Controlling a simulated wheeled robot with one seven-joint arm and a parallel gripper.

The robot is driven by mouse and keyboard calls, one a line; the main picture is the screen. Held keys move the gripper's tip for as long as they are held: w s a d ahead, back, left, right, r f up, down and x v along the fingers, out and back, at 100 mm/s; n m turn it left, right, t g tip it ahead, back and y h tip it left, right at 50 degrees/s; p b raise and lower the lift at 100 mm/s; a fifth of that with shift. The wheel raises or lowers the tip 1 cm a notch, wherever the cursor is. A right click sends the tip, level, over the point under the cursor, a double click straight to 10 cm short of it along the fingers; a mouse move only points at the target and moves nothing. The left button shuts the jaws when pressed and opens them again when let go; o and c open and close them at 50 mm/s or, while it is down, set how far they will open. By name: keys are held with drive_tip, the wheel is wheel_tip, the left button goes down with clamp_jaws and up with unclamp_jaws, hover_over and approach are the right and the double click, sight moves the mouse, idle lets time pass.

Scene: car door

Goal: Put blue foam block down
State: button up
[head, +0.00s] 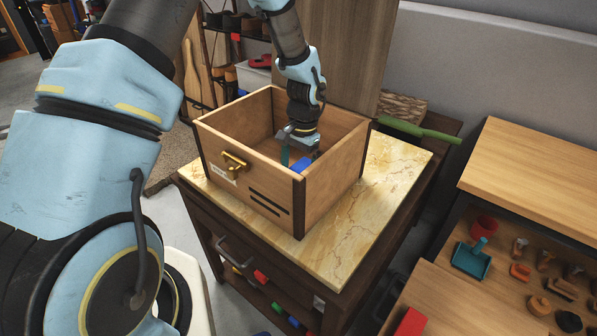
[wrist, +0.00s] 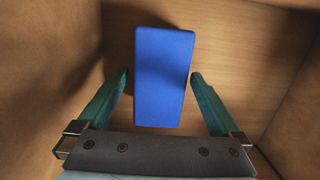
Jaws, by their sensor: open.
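The blue foam block (wrist: 163,80) lies on the floor of an open wooden box, as the wrist view shows. In the head view the block (head: 301,164) shows only in part, past the box's near wall. My gripper (wrist: 160,76) is open, with one teal finger on each side of the block's near half. Small gaps show between the fingers and the block. In the head view my gripper (head: 301,158) reaches down inside the wooden box (head: 240,168). The box has a brass handle and stands on a marble-topped table (head: 385,185).
The box walls surround my gripper closely. A green-handled item (head: 420,130) lies behind the table's right corner. The marble right of the box is bare.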

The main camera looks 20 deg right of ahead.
sight(302, 168)
wheel_tip(302, 168, up, 12)
drive_tip(key=d+b, duration=0.1)
drive_tip(key=b, duration=0.1)
drive_tip(key=shift+w+d, duration=0.15)
drive_tip(key=shift+w, duration=0.2)
drive_tip(key=shift+r, duration=0.1)
